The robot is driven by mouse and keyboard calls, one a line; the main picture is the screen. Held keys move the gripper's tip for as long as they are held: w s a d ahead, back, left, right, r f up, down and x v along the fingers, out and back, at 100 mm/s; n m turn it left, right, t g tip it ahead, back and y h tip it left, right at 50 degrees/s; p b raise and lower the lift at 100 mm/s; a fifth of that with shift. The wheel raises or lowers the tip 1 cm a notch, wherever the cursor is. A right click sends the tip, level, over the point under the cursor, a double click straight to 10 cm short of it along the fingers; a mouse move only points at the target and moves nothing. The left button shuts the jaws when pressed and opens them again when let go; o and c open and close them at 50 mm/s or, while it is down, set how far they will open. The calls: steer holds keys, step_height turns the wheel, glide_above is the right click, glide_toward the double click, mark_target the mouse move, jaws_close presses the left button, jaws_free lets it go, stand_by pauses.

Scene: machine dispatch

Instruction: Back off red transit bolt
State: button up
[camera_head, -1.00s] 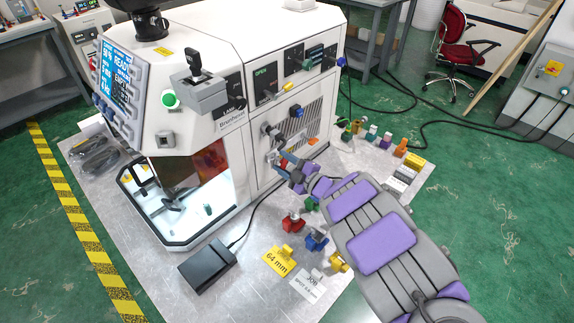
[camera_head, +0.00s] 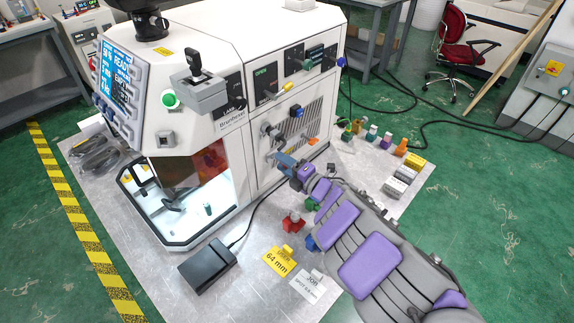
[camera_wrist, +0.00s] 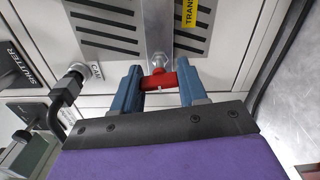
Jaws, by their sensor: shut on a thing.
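The red transit bolt (camera_wrist: 159,80) shows in the wrist view. Its red cross handle sits between the two blue fingers of my gripper (camera_wrist: 158,88), which is shut on it. A metal bolt head or nut (camera_wrist: 159,60) sits just beyond the handle, on a bright metal bracket (camera_wrist: 157,25) on the machine's panel. In the head view my gripper (camera_head: 283,163) is against the lower side panel of the white machine (camera_head: 240,90). The bolt is hidden there by the gripper.
In the head view several coloured pieces stand on the metal table (camera_head: 225,295), including a red one (camera_head: 293,222). A yellow 64 mm tag (camera_head: 279,262) lies nearby.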

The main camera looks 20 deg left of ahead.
steer(key=shift+w+r, duration=0.1)
steer(key=shift+r, duration=0.05)
steer(key=n, duration=0.5)
stand_by(0.4)
steer(key=shift+n, duration=0.3)
steer(key=n, duration=0.4)
steer(key=shift+n, duration=0.4)
steer(key=o, duration=1)
steer(key=shift+a+f, duration=0.15)
steer(key=shift+f, duration=0.1)
